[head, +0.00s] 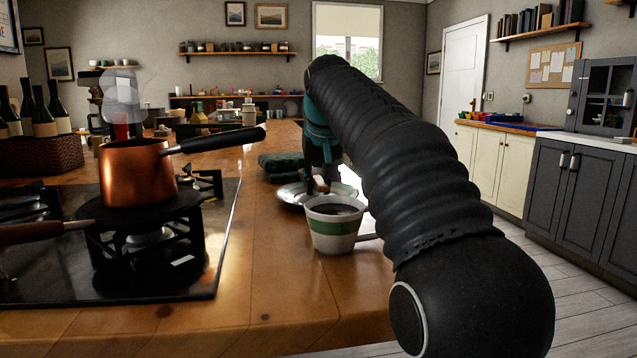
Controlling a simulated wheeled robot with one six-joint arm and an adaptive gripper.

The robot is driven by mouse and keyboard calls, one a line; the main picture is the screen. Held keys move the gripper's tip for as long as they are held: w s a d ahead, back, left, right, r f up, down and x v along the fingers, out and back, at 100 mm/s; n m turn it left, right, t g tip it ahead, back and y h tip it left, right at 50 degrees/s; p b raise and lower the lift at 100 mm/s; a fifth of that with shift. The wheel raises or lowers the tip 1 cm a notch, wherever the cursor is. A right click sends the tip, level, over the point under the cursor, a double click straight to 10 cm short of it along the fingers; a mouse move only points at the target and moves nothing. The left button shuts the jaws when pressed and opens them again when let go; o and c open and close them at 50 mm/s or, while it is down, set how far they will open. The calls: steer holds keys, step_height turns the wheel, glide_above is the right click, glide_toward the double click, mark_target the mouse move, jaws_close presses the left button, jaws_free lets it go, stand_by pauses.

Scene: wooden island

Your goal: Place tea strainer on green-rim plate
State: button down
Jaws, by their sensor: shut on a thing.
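My gripper (321,178) points down above the counter, behind the cup, with its fingers partly hidden by the cup and my arm. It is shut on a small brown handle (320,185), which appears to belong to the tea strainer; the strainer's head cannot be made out. A pale, shiny plate (289,196) lies under and around the gripper, behind the cup. Its front is hidden by the cup, and I cannot clearly see a green rim. I cannot tell whether the strainer touches the plate.
A white cup with a green band (334,228) holds dark liquid in front of the plate. Dark folded cloths (281,161) lie behind. A copper pot (136,174) stands on the stove (222,245) at left. The wooden counter (268,290) is clear in front.

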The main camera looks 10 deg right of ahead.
steer(key=c, duration=1)
jaws_free()
steer(key=shift+f, duration=0.2)
steer(key=shift+r, duration=0.5)
steer(key=p+v, duration=0.1)
steer(key=v, duration=0.9)
steer(key=shift+s+r, duration=0.2)
steer(key=shift+r, duration=0.15)
steer(key=shift+s+r, duration=0.25)
steer(key=shift+r, duration=0.15)
